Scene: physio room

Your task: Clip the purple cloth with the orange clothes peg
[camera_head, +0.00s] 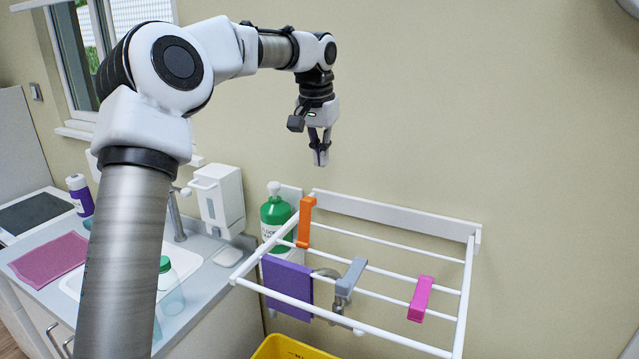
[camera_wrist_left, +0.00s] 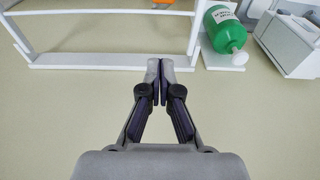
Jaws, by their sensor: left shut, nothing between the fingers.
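The purple cloth (camera_head: 288,287) hangs over a rail at the left front of the white drying rack (camera_head: 395,347). The orange clothes peg (camera_head: 305,222) sits upright at the rack's back left, behind the cloth and apart from it. My left gripper (camera_head: 320,162) is shut and empty in the air, above and behind the rack, near the wall. Its closed fingertips also show in the left wrist view (camera_wrist_left: 160,64). My right gripper is not in view.
A grey peg (camera_head: 350,277) and a pink peg (camera_head: 420,298) sit on the rack's rails. A green bottle (camera_head: 274,217) stands behind the rack's left end, beside a white dispenser (camera_head: 218,202). A yellow container (camera_head: 290,350) is below. The wall area above the rack is clear.

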